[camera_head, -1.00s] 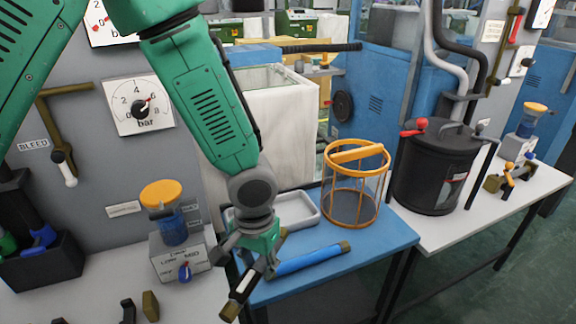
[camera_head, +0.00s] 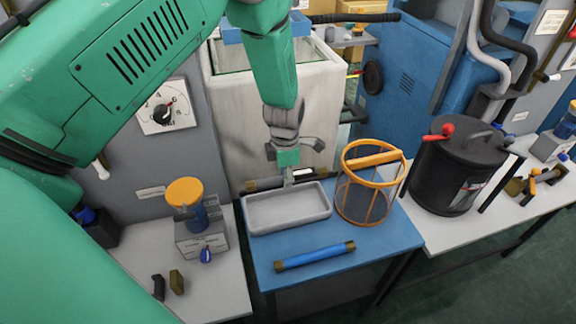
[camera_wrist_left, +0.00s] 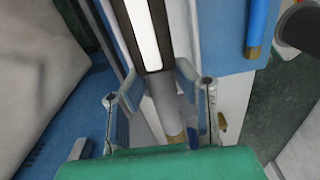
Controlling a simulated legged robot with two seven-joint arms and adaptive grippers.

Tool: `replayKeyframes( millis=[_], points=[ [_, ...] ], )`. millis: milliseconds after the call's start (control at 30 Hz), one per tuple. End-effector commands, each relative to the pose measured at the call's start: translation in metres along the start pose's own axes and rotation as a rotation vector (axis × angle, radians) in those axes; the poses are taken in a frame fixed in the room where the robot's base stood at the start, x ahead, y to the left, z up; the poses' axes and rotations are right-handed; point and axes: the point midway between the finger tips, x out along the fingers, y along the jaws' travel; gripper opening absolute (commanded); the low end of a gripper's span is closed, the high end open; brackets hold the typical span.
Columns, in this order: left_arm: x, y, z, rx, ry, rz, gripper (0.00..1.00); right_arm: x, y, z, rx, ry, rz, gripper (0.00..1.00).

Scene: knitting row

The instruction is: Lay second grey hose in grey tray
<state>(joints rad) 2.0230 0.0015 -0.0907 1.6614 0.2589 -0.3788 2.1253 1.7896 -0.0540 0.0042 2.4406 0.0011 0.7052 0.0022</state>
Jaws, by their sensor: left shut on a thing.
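My left gripper (camera_head: 289,170) is shut on a hose (camera_head: 266,183) just behind the grey tray's far rim. The hose lies roughly crosswise and has brass-coloured ends, dark bands and a white patch. In the left wrist view the hose (camera_wrist_left: 149,35) passes between the fingers, grey where they grip it. The grey tray (camera_head: 262,228) lies on the blue table, and its visible inside looks empty. Whether the hose overlaps the rim I cannot tell. My right gripper is not in view.
A blue hose (camera_head: 315,257) with brass ends lies in front of the tray. An orange-rimmed basket (camera_head: 372,208) stands close to the tray's right. A white tank (camera_head: 325,95) rises behind. A black drum (camera_head: 450,175) stands farther right.

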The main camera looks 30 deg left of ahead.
Motion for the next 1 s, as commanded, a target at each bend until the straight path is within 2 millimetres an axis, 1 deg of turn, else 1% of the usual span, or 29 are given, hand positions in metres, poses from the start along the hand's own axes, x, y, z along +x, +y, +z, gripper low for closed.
replayKeyframes(
  millis=[67,167,367,833,1000],
  points=[
    [0.001,0.002,0.0,-0.03,-0.001,-0.001,0.0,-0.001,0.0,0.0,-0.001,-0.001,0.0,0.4],
    [0.005,0.001,0.002,-0.034,0.0,-0.001,0.0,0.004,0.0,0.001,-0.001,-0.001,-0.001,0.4],
    [0.018,-0.001,0.004,-0.029,0.003,0.002,0.0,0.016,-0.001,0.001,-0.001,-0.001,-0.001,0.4],
    [0.066,0.002,0.002,-0.027,0.0,-0.001,0.0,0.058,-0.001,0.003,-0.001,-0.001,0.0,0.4],
    [0.081,0.002,0.001,-0.027,0.001,0.001,0.0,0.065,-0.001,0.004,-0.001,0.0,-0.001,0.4]
  ],
)
